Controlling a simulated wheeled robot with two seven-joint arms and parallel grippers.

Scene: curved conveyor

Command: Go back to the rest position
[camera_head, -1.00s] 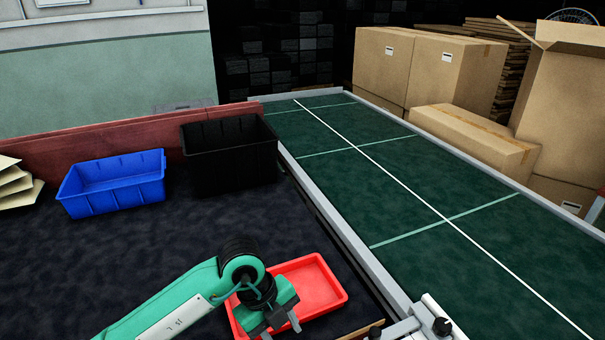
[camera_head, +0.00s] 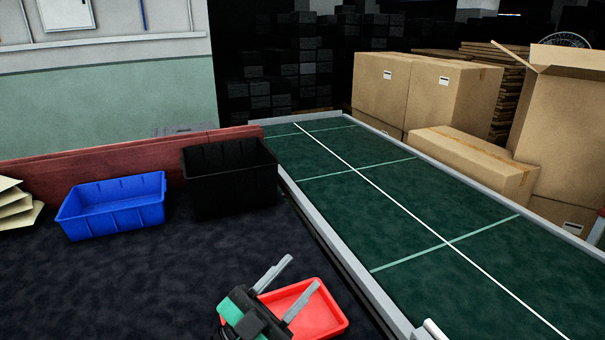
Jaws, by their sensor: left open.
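My left gripper (camera_head: 289,285) is low in the head view. Its two grey fingers are spread apart and point up and right, with nothing between them. It shows in front of the red tray (camera_head: 332,327) and hides part of it. I cannot tell whether it touches the tray. The visible part of the tray looks empty. My right gripper is not in view.
A blue bin (camera_head: 112,207) and a black bin (camera_head: 230,178) stand along the red-brown wall (camera_head: 100,164) at the back of the dark table. The green conveyor (camera_head: 400,215) runs along the right. Cardboard boxes (camera_head: 450,100) stand behind it. The middle of the table is clear.

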